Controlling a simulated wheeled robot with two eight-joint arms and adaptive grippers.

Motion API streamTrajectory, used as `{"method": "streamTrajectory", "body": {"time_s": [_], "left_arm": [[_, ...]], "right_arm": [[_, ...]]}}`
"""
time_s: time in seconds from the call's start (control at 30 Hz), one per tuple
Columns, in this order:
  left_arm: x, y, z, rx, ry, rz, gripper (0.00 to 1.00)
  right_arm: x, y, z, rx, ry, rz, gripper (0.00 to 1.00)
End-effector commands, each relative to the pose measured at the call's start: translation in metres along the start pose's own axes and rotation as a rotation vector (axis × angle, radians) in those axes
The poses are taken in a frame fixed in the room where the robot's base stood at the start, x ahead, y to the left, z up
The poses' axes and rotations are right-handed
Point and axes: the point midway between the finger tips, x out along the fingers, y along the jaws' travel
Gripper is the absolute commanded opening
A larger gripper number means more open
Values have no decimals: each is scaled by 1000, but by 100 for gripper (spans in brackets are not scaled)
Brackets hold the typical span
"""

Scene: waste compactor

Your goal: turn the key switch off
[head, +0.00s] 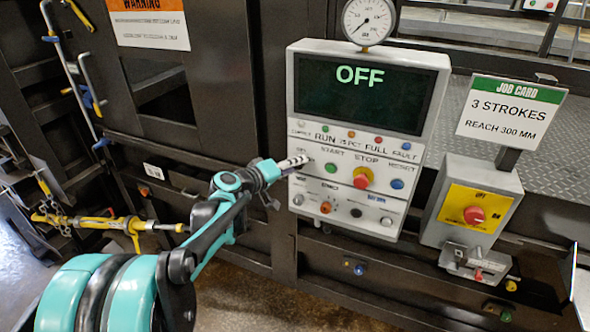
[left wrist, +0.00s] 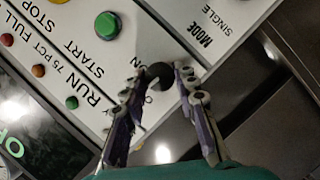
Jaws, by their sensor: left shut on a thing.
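The control panel (head: 292,120) is a light grey box with a dark display reading OFF. The key switch (left wrist: 158,74) shows in the left wrist view as a dark round knob beside lettering that is partly covered. My left gripper (head: 297,162) reaches the panel's left side, left of the green start button (head: 331,168). In the left wrist view my left gripper (left wrist: 160,76) is shut on the key switch, one fingertip on each side. In the head view the fingers hide the switch. My right gripper is not in view.
A red stop knob (head: 364,178) and a blue button (head: 397,184) sit right of the start button. A gauge (head: 368,20) tops the panel.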

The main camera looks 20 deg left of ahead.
Motion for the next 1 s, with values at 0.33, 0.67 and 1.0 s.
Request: {"method": "streamTrajectory", "body": {"time_s": [0.33,0.67,1.0], "left_arm": [[0,-2,0,-128,-3,52,0],[0,-2,0,-152,-4,62,0],[0,-2,0,-151,-4,61,50]], "right_arm": [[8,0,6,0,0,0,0],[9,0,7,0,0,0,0],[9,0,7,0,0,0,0]]}}
